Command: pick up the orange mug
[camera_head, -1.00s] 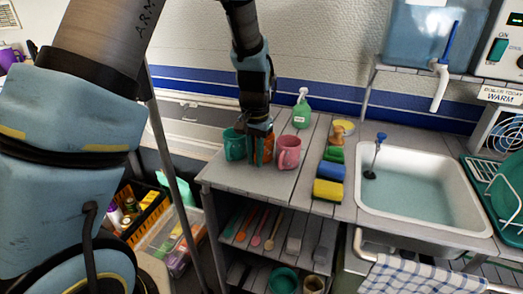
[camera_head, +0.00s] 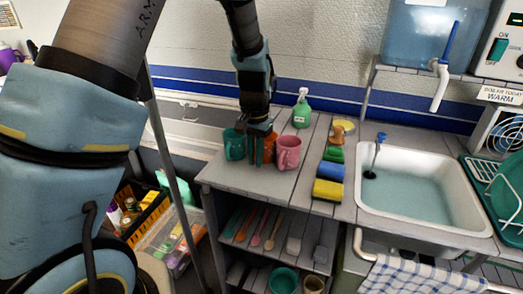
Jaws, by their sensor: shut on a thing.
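The orange mug (camera_head: 268,147) stands on the slatted counter between a teal mug (camera_head: 234,145) on its left and a pink mug (camera_head: 288,152) on its right. My gripper (camera_head: 258,150) reaches down from above and is shut on the orange mug. Its fingers hide much of the mug's left side. I cannot tell from this view whether the mug touches the counter. The pink mug stands very close to the orange one.
A green bottle (camera_head: 301,112) stands behind the mugs. Green, blue and yellow sponges (camera_head: 328,189) lie to the right, before the sink (camera_head: 423,184). The counter's front left (camera_head: 245,178) is clear. A shelf with utensils (camera_head: 272,228) lies below.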

